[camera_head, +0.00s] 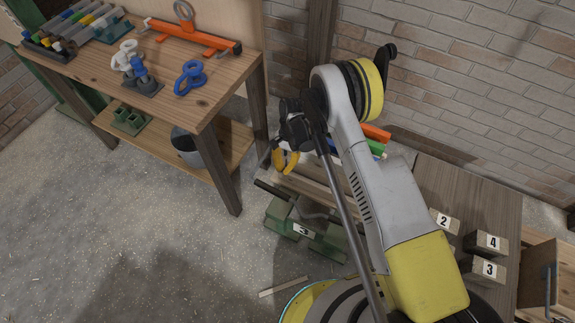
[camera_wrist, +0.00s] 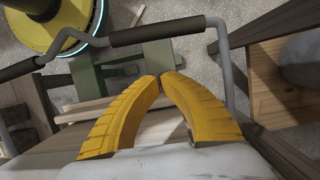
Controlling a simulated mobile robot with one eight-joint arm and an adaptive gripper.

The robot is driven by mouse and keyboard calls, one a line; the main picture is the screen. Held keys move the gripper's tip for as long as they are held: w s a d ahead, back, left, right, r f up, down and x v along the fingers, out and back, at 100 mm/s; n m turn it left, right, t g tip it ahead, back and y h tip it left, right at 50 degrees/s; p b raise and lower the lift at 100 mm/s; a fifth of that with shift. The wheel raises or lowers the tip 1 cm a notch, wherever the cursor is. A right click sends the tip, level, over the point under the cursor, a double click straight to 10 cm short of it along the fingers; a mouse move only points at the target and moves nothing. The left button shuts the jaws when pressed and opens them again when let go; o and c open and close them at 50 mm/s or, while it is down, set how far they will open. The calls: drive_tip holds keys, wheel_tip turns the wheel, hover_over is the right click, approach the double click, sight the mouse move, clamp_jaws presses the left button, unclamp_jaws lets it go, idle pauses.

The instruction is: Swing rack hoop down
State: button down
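The rack hoop shows in the wrist view as a bent grey rod with black sleeves (camera_wrist: 155,34), crossing the upper part of the picture beyond my fingertips. Its grey side (camera_wrist: 229,75) runs down at the right of my fingers. In the head view its dark bar (camera_head: 275,190) lies by the green rack supports (camera_head: 321,239), partly hidden by my arm. My gripper (camera_wrist: 160,79) has two curved yellow fingers whose tips meet or nearly meet, with nothing seen between them. In the head view my gripper (camera_head: 285,168) hangs above the dark bar, apart from it as far as I can tell.
A wooden workbench (camera_head: 195,105) with tools stands at the left, a grey bucket (camera_head: 188,148) on its lower shelf. The brick wall (camera_head: 460,80) closes the back. Concrete floor (camera_head: 110,225) is clear at front left.

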drive_tip(key=d+b+x, duration=0.1)
drive_tip(key=b+x, duration=0.3)
drive_tip(key=x, duration=0.5)
drive_tip(key=shift+s+a+r, duration=0.5)
drive_tip(key=shift+s+r, duration=0.05)
drive_tip(key=shift+r, duration=0.3)
drive_tip(key=shift+s+a+r, duration=0.5)
drive_tip(key=shift+s+r, duration=0.1)
drive_tip(key=shift+r, duration=0.25)
drive_tip(key=shift+r, duration=0.85)
